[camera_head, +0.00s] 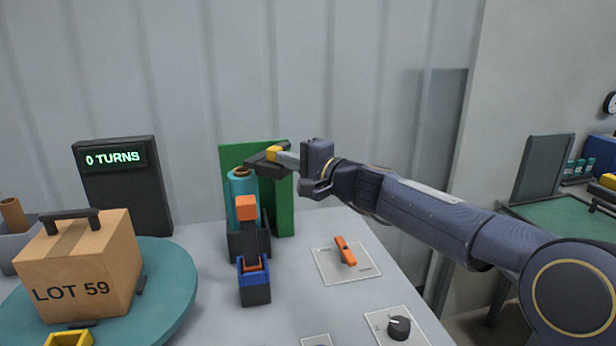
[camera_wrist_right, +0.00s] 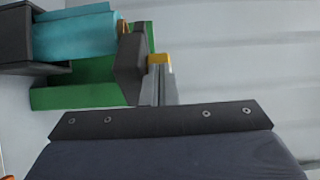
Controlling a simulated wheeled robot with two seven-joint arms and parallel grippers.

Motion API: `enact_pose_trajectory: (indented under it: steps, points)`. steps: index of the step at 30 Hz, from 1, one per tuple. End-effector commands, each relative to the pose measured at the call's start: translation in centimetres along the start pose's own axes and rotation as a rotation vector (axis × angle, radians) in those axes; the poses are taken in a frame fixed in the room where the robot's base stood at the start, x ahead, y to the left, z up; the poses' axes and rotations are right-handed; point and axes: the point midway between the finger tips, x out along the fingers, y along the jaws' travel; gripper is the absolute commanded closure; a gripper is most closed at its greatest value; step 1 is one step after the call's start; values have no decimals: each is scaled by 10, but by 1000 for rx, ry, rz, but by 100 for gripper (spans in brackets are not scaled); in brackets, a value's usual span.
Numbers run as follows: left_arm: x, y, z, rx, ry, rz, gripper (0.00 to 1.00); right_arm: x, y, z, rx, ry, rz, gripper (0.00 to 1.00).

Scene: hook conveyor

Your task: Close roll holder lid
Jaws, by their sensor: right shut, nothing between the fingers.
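The roll holder (camera_head: 249,244) stands on the grey table with a teal roll (camera_head: 240,203) upright in it. A green panel (camera_head: 284,205) stands upright behind the roll; I cannot tell for certain whether it is the lid. My right gripper (camera_head: 254,164) is shut and empty, close to the top of the roll and in front of the green panel. I cannot tell whether it touches either. In the right wrist view, the gripper (camera_wrist_right: 132,50) is beside the teal roll (camera_wrist_right: 75,36), with the green panel (camera_wrist_right: 75,95) behind. My left gripper is not in view.
An orange-topped post (camera_head: 246,208) and a blue-and-black block (camera_head: 254,285) stand in front of the roll. A cardboard box (camera_head: 85,265) sits on a teal turntable (camera_head: 168,300) at left, before a "0 TURNS" display (camera_head: 120,180). An orange switch (camera_head: 345,250) and black knob (camera_head: 399,327) are at right.

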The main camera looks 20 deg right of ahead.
Motion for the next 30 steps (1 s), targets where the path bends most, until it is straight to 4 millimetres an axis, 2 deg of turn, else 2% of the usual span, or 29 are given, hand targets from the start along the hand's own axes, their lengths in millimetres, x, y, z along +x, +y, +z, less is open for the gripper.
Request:
enact_pose_trajectory:
  steps: [1, 6, 15, 24, 30]
  points:
    - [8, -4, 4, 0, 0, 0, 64, 6, 4, 7, -1, -4, -2, 100]
    - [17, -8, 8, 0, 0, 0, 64, 24, 3, 24, -1, -4, -1, 100]
    - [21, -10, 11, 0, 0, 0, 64, 62, 1, 47, 0, -4, 0, 100]
    - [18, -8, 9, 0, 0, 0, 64, 96, 0, 56, 0, -2, 1, 100]
    - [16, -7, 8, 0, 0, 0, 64, 108, 0, 58, 0, 52, 1, 100]
